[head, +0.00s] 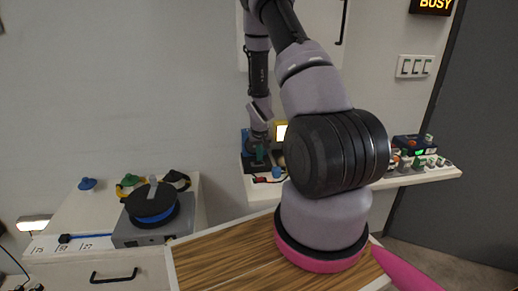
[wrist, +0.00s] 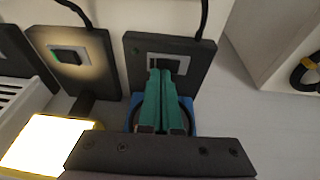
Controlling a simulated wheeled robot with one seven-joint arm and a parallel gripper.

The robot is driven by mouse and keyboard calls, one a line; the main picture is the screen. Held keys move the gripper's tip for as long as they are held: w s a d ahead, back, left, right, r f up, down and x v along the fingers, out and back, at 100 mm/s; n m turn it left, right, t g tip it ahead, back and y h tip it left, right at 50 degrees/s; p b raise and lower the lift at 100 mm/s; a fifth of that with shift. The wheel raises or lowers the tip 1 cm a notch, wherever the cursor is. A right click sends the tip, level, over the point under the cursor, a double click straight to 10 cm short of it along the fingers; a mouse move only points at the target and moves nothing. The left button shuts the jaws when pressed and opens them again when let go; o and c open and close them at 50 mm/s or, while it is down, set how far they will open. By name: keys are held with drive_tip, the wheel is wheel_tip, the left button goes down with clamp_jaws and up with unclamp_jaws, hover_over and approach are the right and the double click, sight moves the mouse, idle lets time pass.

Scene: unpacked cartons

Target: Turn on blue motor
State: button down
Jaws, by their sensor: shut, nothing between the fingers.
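In the wrist view my gripper (wrist: 165,72) is shut and empty, its green fingers together. The fingertips are at the switch of a dark box (wrist: 202,60) with a black cable; whether they touch it I cannot tell. The fingers cover part of the switch, so its position is unclear. A blue part (wrist: 131,114), seemingly the blue motor, shows at the box's base, mostly hidden behind my fingers. In the head view my gripper (head: 261,158) is over the wall shelf, close to the blue thing (head: 246,138).
A second dark switch box (wrist: 92,72) stands to the left, near a bright yellow-framed lamp (wrist: 45,145). The shelf (head: 415,178) holds several small devices at right. A wooden-topped table (head: 220,260) and a cabinet with a black-and-blue disc device (head: 152,205) are below.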

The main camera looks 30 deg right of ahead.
drive_tip(key=shift+f, duration=0.2)
drive_tip(key=shift+s+d+f, duration=0.1)
drive_tip(key=shift+d+f, duration=0.1)
drive_tip(key=shift+f, duration=0.15)
drive_tip(key=shift+a, duration=0.15)
drive_tip(key=shift+w+a+r, duration=0.2)
drive_tip(key=shift+a, duration=0.5)
